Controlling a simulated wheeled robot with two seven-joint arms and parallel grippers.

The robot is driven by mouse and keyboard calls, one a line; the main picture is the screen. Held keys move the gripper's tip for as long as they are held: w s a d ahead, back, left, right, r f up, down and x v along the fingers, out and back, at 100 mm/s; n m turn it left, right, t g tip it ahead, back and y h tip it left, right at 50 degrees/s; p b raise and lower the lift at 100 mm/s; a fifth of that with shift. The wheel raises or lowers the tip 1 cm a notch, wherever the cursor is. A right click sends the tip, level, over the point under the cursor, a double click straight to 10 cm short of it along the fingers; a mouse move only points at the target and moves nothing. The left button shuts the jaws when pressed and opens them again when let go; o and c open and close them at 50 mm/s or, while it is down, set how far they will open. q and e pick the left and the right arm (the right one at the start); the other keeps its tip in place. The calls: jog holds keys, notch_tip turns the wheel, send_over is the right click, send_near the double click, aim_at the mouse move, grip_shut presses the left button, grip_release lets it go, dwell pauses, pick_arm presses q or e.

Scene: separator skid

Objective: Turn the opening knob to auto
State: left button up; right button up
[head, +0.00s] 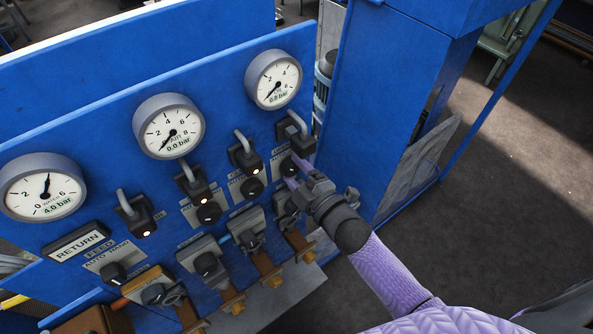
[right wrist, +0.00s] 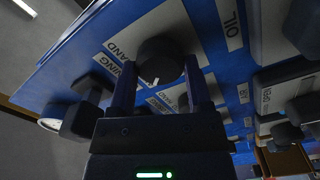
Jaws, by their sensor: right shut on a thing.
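A round black knob (right wrist: 160,58) with a white pointer mark sits between the two fingers of my right gripper (right wrist: 160,66) in the right wrist view. The gripper is shut on it. A label beside the knob (right wrist: 124,46) shows "HAND", and part of a word ending in "NING" is legible; the AUTO mark is hidden. In the head view the knob (head: 288,167) is the rightmost of the row under the gauges, and my right gripper (head: 296,172) reaches it from the lower right. I cannot tell which mark the pointer faces. My left gripper is not in view.
The blue panel (head: 100,118) carries several round gauges (head: 168,126), other black knobs (head: 209,213) and grey valve blocks (head: 203,258) close below. A blue cabinet (head: 385,95) stands to the right of the panel. The dark floor (head: 510,180) at right is open.

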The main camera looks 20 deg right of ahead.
jog(key=shift+n, duration=0.5)
jog(key=o, duration=1.3)
jog(key=v, duration=1)
jog(key=s+d+f+m+g+h+b, duration=0.1)
jog(key=s+f+m+g+h+b, duration=0.15)
jog(key=f, duration=0.75)
jog(key=s+d+f+m+g+h+b, duration=0.1)
jog(key=s+f+m+g+b, duration=0.25)
jog(key=f, duration=0.65)
jog(key=s+d+f+m+g+h+b, duration=0.1)
jog(key=s+f+m+g+h+b, duration=0.2)
jog(key=f, duration=0.7)
jog(key=s+f+m+g+b, duration=0.2)
jog(key=s+f, duration=0.3)
jog(key=s, duration=0.1)
jog(key=s+f+m+g+b, duration=0.2)
jog(key=s+f+g, duration=0.1)
jog(key=s+f, duration=0.2)
jog(key=s+f+m+g+b, duration=0.2)
jog(key=s+f, duration=0.4)
jog(key=s, duration=0.2)
jog(key=shift+s+d+m+b, duration=0.15)
jog(key=shift+s+m+b, duration=0.15)
jog(key=shift+b, duration=0.05)
